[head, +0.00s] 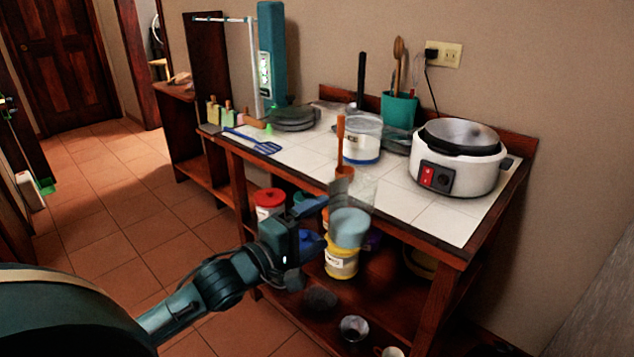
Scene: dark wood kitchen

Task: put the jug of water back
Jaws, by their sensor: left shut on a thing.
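The jug of water (349,226) is a clear vessel with pale blue liquid in its lower part. It looks upright, in front of the counter's front edge in the picture. My left gripper (322,222) comes in from the left and is shut on the jug at its left side. The tiled counter top (405,201) is behind and above the jug, and the shelf under it (290,296) lies below. I cannot tell the exact gap between jug and counter edge. My right gripper is not in view.
A white cooker (455,170) stands at the counter's right end. A white container (362,142), a teal utensil pot (398,110) and a blue spatula (252,142) are on top. A yellow tub (341,262) and a red-lidded tub (269,203) are on the shelf. Some bare tile shows before the cooker.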

